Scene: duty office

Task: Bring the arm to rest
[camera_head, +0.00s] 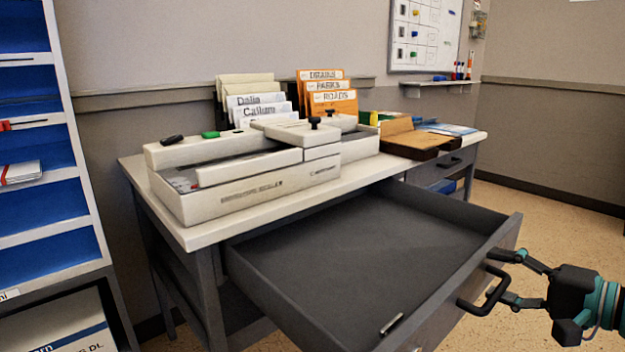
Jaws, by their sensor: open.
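My gripper (500,277) is at the right edge of the head view, in front of the open desk drawer. Its two fingers are spread apart. They lie around or close beside the drawer's dark handle (484,290); I cannot tell whether they touch it. The grey drawer (365,245) is pulled far out of the desk. A small metallic bar-like item (391,324) lies near its front. Only the end of my arm shows, cut off by the right edge.
The desk top (215,233) carries a long pale box unit (250,190), upright labelled folders (325,90) and a brown open case (415,140). A blue-shelved rack (45,190) stands at the left. A whiteboard (425,35) hangs behind. Floor (550,215) is clear at the right.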

